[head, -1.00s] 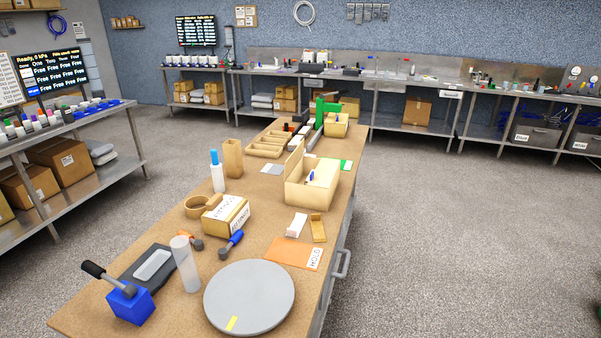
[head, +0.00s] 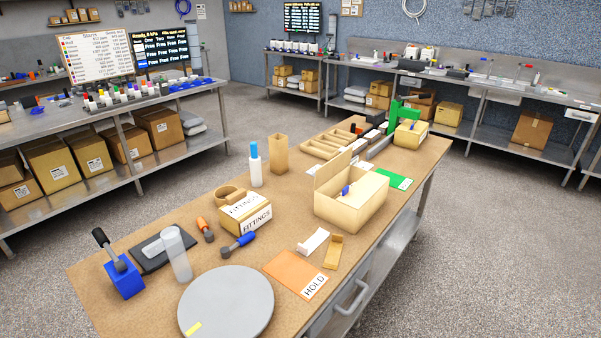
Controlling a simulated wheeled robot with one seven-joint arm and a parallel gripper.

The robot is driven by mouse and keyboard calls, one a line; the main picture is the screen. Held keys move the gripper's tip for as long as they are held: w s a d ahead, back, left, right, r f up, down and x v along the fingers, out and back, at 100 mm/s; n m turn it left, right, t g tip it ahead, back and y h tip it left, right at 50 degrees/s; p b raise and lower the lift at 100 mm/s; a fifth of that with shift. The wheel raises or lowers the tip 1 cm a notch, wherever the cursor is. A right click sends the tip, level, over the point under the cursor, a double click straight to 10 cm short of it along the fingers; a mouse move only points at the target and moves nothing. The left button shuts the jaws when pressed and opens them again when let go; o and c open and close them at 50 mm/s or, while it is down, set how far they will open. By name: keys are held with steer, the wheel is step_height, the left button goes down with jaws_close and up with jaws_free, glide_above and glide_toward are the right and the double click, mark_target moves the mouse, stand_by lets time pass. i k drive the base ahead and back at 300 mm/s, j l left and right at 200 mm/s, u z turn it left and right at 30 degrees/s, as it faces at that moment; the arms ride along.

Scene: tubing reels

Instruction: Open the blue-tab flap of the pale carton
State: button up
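The pale carton (head: 352,213) stands on the brown work table, right of the middle of the view. One of its flaps (head: 332,172) stands upright along its left far side. A paler flap (head: 366,188) lies about level across the top, with a small blue tab (head: 345,190) at its left edge. The carton looks partly uncovered beside that flap; its inside is too small to make out. My gripper is not in the view.
On the table (head: 228,262) are a grey round plate (head: 226,303), a FITTINGS carton (head: 245,213), a blue-capped bottle (head: 255,168), an orange HOLD card (head: 290,268) and a green stand (head: 393,116) behind the carton. Open floor (head: 480,240) lies to the right.

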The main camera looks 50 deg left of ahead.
mark_target(355, 197)
steer(key=i+u, duration=0.35)
steer(key=i, duration=0.15)
steer(key=i+l+u, duration=0.1)
steer(key=i+u, duration=0.2)
steer(key=i, duration=0.25)
steer(key=i+l+u, duration=0.35)
steer(key=i, duration=0.15)
steer(key=i+j+u, duration=0.1)
steer(key=u, duration=0.35)
steer(key=i+u, duration=0.25)
steer(key=u, duration=0.2)
steer(key=i+l+u, duration=0.1)
steer(key=u, duration=0.35)
steer(key=i+l+u, duration=0.15)
steer(key=u, duration=0.35)
steer(key=i+u, duration=0.25)
steer(key=i+l+u, duration=0.1)
steer(key=u, duration=0.2)
steer(key=i, duration=0.1)
